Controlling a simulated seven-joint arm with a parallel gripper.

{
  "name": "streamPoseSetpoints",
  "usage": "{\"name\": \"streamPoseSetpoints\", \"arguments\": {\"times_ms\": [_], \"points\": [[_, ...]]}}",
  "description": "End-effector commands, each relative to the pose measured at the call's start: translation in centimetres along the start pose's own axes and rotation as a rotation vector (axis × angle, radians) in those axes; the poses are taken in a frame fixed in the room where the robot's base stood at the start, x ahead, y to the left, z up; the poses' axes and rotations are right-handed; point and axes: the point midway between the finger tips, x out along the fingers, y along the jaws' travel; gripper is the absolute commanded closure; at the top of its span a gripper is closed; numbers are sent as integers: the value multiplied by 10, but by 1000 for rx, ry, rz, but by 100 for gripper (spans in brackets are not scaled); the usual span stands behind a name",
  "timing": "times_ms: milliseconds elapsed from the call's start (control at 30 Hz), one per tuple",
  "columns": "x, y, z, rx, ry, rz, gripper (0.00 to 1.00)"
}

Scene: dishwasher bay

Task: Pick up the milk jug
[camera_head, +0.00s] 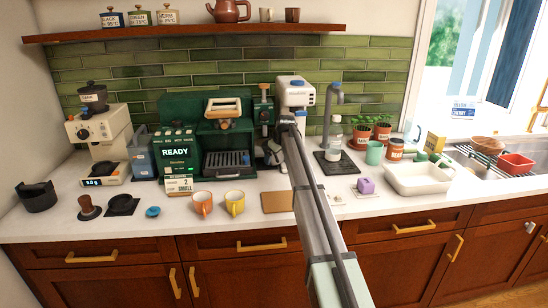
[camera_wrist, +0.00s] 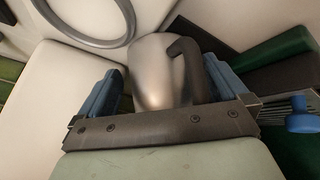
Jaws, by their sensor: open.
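The milk jug (camera_wrist: 155,72) is a silver metal pitcher with a dark handle, in the middle of the wrist view. My gripper (camera_wrist: 162,88) is open, with one blue finger on each side of the jug in this view; contact cannot be made out. The jug's lower part is hidden behind the gripper's dark crossbar. In the head view, a silver shape that looks like the jug (camera_head: 272,153) stands on the counter right of the green coffee machine, partly covered by my arm.
The green coffee machine (camera_head: 206,125) stands close on the left. A white appliance (camera_head: 295,92) stands behind. A bottle (camera_head: 333,140) stands to the right.

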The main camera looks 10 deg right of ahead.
Motion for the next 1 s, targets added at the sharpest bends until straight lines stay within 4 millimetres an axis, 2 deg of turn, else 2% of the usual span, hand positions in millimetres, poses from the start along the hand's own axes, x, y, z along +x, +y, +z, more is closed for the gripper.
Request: {"name": "streamPoseSetpoints", "arguments": {"times_ms": [67,833,1000], "points": [[0,0,0,0,0,0,1],[-1,0,0,0,1,1,75],[-1,0,0,0,1,1,75]]}}
